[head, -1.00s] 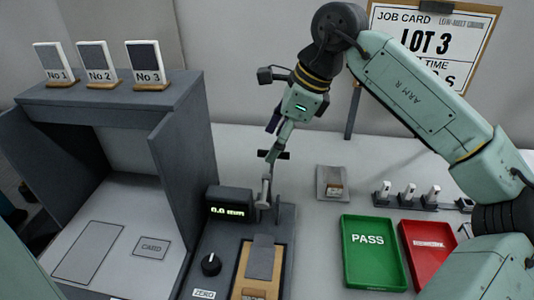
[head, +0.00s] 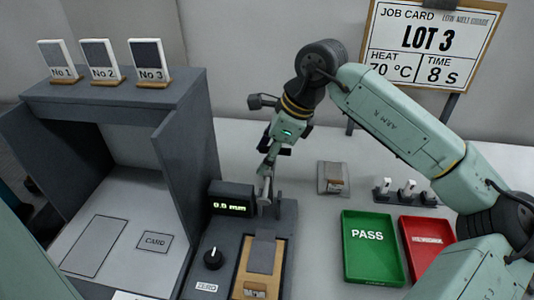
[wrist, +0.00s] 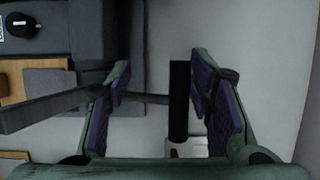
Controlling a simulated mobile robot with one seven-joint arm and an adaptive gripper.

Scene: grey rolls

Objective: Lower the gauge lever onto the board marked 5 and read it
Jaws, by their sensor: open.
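The gauge (head: 222,258) is a dark grey bench unit with a knob and a green display (head: 232,208) that seems to read 0.0 mm. A tan board (head: 246,270) with a grey pad lies on it; its small tag is too small to read. The grey lever (head: 264,190) stands raised behind the board. In the wrist view the lever arm (wrist: 50,108) runs in from the left to a black handle bar (wrist: 179,100) between my fingers. My gripper (wrist: 160,105) is open around the handle, with gaps at both sides. It also shows in the head view (head: 268,168).
A green PASS tray (head: 371,275) and a red tray (head: 425,237) lie to the right. Behind them are a small grey block (head: 333,178) and several stamps (head: 407,190). A dark open cabinet (head: 180,165) with three numbered samples on top stands left. The job card (head: 427,40) says LOT 3.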

